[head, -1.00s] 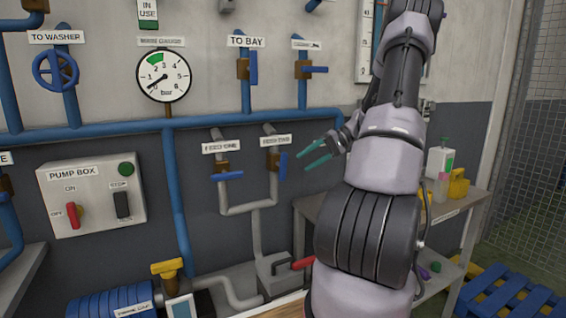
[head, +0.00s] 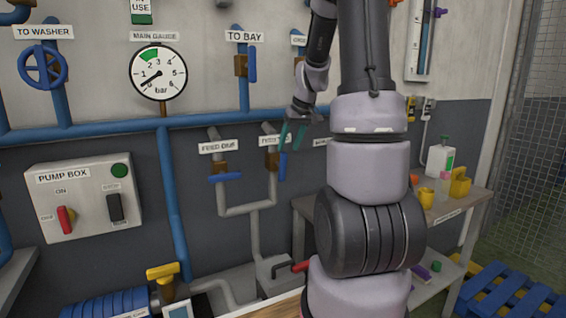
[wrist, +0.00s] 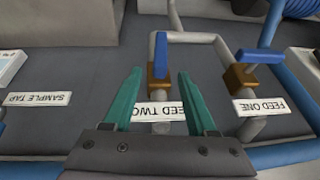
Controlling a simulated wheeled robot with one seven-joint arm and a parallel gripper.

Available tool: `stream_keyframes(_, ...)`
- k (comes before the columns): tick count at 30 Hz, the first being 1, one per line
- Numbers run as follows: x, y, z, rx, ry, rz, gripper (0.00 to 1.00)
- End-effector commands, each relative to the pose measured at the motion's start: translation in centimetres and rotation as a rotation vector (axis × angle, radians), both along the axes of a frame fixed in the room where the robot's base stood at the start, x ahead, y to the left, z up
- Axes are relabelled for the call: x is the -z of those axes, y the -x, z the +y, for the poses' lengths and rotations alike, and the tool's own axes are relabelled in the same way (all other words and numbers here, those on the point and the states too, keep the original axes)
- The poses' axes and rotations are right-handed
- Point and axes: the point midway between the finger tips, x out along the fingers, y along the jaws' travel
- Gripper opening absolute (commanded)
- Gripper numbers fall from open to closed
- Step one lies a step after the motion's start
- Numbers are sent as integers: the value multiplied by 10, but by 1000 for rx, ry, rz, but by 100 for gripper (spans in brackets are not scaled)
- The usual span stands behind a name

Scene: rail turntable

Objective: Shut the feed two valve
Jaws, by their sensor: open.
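The feed two valve has a brass body (head: 272,161) and a blue lever (head: 283,167) that points along its grey pipe. My gripper (head: 288,149) is open and empty, with its teal fingers pointing down just above the lever, close to the feed two label. In the wrist view, the blue lever (wrist: 161,52) and brass body (wrist: 158,78) appear between and beyond the two fingertips (wrist: 160,76). The fingers are not seen touching the lever. The feed two label (wrist: 163,111) is partly covered by a finger.
The feed one valve (head: 219,170) is close on the left, its blue lever (head: 225,177) across its pipe. A blue main pipe (head: 110,131) runs above both. A shelf (head: 460,205) with bottles stands at the right. A red-handled lever (head: 300,266) sits below.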

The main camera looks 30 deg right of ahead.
Motion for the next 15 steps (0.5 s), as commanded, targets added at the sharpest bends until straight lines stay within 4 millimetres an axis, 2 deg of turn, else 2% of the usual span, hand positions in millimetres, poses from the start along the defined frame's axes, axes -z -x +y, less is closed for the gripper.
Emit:
stream_keyframes(3, 24, -9, 3, 1, -2, 4, 57)
stream_keyframes(7, 45, -18, 6, 0, -2, 4, 57)
stream_keyframes(15, 68, -28, 9, 0, -1, 1, 57)
